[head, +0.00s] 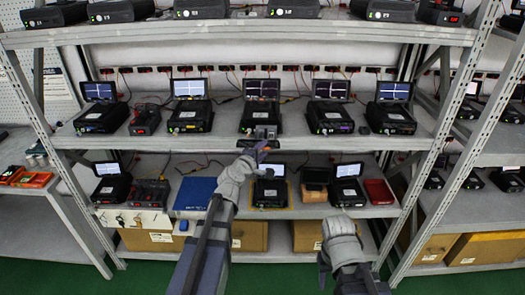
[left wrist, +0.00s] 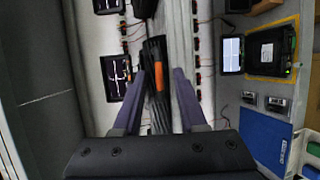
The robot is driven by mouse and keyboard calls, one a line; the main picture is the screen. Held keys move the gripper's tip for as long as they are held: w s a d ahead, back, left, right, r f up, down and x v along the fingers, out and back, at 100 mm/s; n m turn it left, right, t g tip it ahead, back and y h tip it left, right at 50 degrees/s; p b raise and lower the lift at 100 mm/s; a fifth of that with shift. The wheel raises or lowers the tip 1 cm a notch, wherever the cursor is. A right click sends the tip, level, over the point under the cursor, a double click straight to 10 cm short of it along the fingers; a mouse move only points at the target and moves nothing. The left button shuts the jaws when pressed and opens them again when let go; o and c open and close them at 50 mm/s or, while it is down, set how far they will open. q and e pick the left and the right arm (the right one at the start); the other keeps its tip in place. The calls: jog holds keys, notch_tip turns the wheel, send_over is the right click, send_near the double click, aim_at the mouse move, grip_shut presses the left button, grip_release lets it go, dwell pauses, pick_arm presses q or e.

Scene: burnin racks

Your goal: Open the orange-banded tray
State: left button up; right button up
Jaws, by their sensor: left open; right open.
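The orange-banded tray shows in the left wrist view as a dark, ribbed piece with an orange band (left wrist: 157,78), seen nearly edge-on. In the head view it is mostly hidden by my left gripper (head: 264,149) at the front edge of the middle shelf. My left gripper (left wrist: 157,95) is open, with a finger on each side of the dark piece in the picture. I cannot tell whether the fingers touch it. My right gripper (head: 323,270) is low in front of the bottom shelf, open and empty, partly hidden by my own wrist.
Black units with lit screens stand on the middle shelf (head: 215,143), including one (head: 261,118) right above my left gripper. The lower shelf holds a blue panel (head: 194,193), a unit on a yellow mat (head: 270,190) and a red box (head: 378,191). Cardboard boxes (head: 308,237) stand below.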

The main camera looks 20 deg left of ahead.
pick_arm(q)
jog(key=shift+s, duration=0.1)
jog(key=p+v, duration=0.1)
jog(key=v, duration=0.6)
jog(key=shift+s, duration=0.35)
jog(key=s+d+f+m+g+h, duration=0.2)
jog(key=s+d+f+m+g, duration=0.3)
jog(key=d, duration=0.4)
jog(key=s+d+f+m+g+h, duration=0.2)
jog(key=s+d+f+m+g, duration=0.1)
jog(key=d+f+m, duration=0.4)
jog(key=s+d+f+m+g+y, duration=0.1)
jog(key=s+f+m+g+y, duration=0.1)
jog(key=s, duration=0.5)
jog(key=s+f+m+g+y, duration=0.3)
jog(key=s+m+g+y, duration=0.2)
jog(key=s+m, duration=0.2)
jog(key=shift+s+d+f+g, duration=0.2)
jog(key=shift+s+d+g, duration=0.2)
jog(key=shift+s, duration=0.25)
